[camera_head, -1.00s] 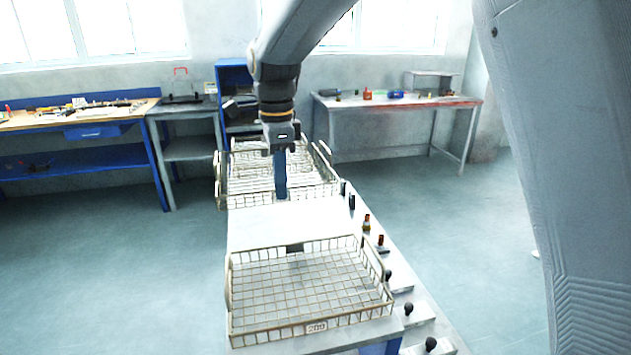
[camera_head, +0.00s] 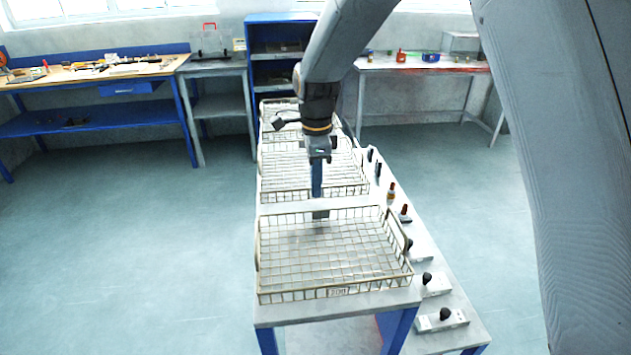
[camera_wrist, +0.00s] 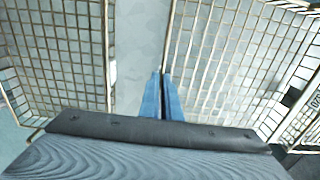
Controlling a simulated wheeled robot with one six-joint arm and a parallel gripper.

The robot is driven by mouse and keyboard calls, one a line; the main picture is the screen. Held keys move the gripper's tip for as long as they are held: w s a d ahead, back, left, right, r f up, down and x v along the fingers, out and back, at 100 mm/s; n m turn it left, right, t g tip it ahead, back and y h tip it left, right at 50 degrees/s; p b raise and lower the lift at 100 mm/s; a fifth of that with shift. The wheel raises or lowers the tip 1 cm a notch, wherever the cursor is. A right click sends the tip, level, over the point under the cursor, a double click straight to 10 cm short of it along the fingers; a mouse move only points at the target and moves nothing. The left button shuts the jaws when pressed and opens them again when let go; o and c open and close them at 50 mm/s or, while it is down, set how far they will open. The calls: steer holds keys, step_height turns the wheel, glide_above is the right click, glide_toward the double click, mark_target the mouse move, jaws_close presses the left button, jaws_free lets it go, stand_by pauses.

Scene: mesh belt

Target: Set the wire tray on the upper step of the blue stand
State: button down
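Wire trays stand in a row in the head view: a near tray (camera_head: 335,255) with a number tag in front, a middle tray (camera_head: 275,172) and another farther back (camera_head: 280,107). The near tray rests on a white top with blue legs (camera_head: 397,328); I cannot tell surely whether this is the blue stand. My gripper (camera_head: 317,192) points down above the gap between near and middle trays. In the wrist view its blue fingers (camera_wrist: 162,82) are close together, with nothing seen between them. A tray lies on each side of them, right (camera_wrist: 235,65) and left (camera_wrist: 60,50).
A lower white ledge (camera_head: 462,335) with several dark knobs runs along the right of the trays. A wooden-topped bench (camera_head: 60,75), a blue cabinet (camera_head: 275,35) and another table (camera_head: 425,64) stand behind. The floor at left is clear.

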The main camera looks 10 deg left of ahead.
steer(key=shift+f, duration=0.1)
steer(key=c, duration=2)
jaws_free()
step_height(320, 180, up, 12)
steer(key=b, duration=0.4)
steer(key=shift+r, duration=0.2)
